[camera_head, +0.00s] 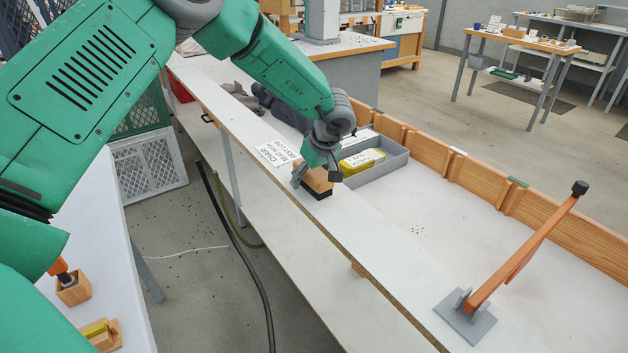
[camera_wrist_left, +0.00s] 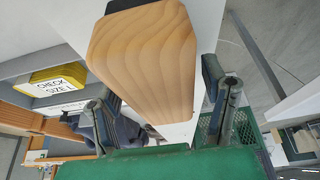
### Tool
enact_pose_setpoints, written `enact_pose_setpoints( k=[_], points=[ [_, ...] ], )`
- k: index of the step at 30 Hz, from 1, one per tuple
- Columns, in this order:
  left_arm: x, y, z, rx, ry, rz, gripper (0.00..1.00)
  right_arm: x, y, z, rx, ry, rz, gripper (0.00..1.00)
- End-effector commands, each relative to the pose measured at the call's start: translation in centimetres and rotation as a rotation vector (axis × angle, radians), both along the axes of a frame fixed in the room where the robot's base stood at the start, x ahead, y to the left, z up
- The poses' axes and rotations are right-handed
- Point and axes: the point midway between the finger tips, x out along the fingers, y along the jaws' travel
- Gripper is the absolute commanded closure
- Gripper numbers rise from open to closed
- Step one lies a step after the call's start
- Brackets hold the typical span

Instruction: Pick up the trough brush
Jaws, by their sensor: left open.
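The trough brush (camera_head: 318,180) appears as a light wooden block with a dark underside, standing on the white bench near its left edge. In the left wrist view the wooden block (camera_wrist_left: 145,62) fills the upper middle, with a dark strip at its top edge. My left gripper (camera_head: 318,172) is open above and around the brush, a finger on either side. In the left wrist view the left gripper's fingers (camera_wrist_left: 163,100) stand on both sides of the block; I cannot tell whether they touch it. My right gripper is not in view.
A grey tray (camera_head: 385,168) with a yellow box (camera_head: 362,160) sits just beyond the brush. A printed card (camera_head: 274,152) lies behind it. An orange lever (camera_head: 520,252) on a grey base stands at the right. A wooden rail (camera_head: 540,208) borders the bench; its middle is clear.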

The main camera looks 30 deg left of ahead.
Motion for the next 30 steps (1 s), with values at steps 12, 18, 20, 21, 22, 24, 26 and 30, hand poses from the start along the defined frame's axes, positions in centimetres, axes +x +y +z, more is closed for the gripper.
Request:
enact_pose_setpoints(
  k=[12,18,20,21,22,24,26,30],
  points=[
    [0.0,0.0,0.0,0.0,-0.001,0.0,0.33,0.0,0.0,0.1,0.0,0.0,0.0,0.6],
    [0.0,0.0,-0.2,-0.001,0.0,0.0,0.33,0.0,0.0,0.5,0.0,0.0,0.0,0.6],
    [0.0,0.0,-0.2,-0.001,-0.001,0.001,0.33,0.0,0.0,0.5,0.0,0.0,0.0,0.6],
    [0.0,0.0,-0.2,-0.001,-0.001,0.001,0.33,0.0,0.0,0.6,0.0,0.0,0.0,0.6],
    [0.0,0.0,-0.2,0.0,-0.001,0.001,0.33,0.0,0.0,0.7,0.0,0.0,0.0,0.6],
    [0.0,0.0,-0.3,0.0,-0.001,0.001,0.33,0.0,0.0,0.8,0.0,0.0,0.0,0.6],
    [0.1,0.0,-0.3,-0.001,-0.002,0.0,0.33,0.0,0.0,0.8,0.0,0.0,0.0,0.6],
    [0.1,0.0,-0.4,-0.001,-0.002,0.0,0.33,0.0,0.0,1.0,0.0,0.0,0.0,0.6]
  ],
)
